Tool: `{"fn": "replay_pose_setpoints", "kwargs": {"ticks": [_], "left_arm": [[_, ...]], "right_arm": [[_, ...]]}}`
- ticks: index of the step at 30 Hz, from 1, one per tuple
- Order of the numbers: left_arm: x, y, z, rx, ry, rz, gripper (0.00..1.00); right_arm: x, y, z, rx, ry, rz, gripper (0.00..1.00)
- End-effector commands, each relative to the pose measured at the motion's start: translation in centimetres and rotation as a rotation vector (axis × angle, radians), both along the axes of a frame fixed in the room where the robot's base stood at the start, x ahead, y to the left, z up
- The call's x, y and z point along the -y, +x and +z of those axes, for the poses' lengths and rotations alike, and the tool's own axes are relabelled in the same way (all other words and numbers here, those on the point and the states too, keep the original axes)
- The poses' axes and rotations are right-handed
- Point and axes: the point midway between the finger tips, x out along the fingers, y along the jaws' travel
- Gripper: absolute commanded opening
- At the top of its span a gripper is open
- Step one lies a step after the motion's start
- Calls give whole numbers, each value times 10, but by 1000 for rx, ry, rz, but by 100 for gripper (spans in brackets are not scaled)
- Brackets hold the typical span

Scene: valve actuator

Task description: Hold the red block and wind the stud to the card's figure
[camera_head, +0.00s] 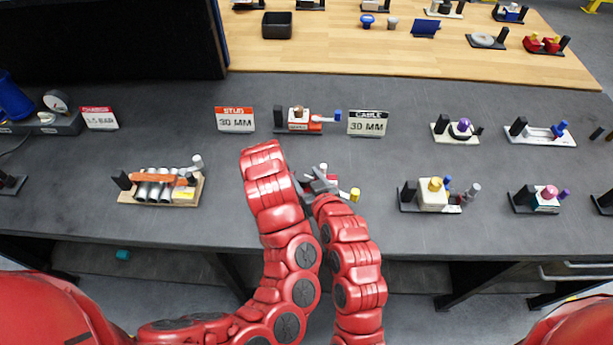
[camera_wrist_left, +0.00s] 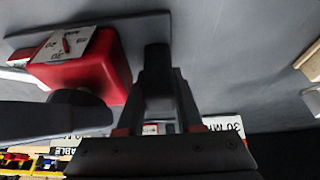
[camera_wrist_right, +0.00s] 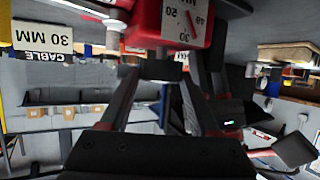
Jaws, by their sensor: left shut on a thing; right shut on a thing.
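The red block (camera_wrist_left: 105,72), with a white numbered dial (camera_wrist_left: 75,45), sits at the fixture in front of me. It also shows at the top of the right wrist view (camera_wrist_right: 183,45). In the head view my grippers mostly hide it; a yellow knob (camera_head: 355,194) and a pale knob (camera_head: 323,168) stick out. My right gripper (camera_wrist_right: 163,72) is shut at the red block; its exact contact is partly hidden. My left gripper (camera_wrist_left: 158,75) is shut on an upright black post beside the block. The red STUD card (camera_head: 235,119) reads 30 MM.
A CABLE card (camera_head: 367,123) also reads 30 MM. A fixture with a blue knob (camera_head: 338,116) stands between the cards. A wooden tray with cylinders (camera_head: 190,193) lies left; other fixtures (camera_head: 433,196) stand right. Bare grey bench (camera_head: 225,160) lies left of my arms.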

Motion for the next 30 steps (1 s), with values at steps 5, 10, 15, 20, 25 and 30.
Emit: {"fn": "replay_pose_setpoints", "kwargs": {"ticks": [5, 10, 15, 20, 25, 30], "left_arm": [[2, -1, -1, -3, -2, -2, 0], [1, -1, -1, -3, -2, -2, 0], [1, -1, -1, -2, -2, -2, 0], [1, -1, -1, -2, -2, -2, 0], [1, -1, -1, -2, -2, -2, 0], [2, -1, -1, -2, -1, -3, 0]], "right_arm": [[-2, -1, 1, 2, 3, -26, 7], [-2, -1, 1, 4, 4, -32, 7], [-2, -1, 2, 6, 4, -32, 7], [-2, -1, 2, 6, 4, -32, 81], [-1, -1, 1, 4, 3, -31, 94], [-2, -1, 0, 2, 2, -29, 94]]}}
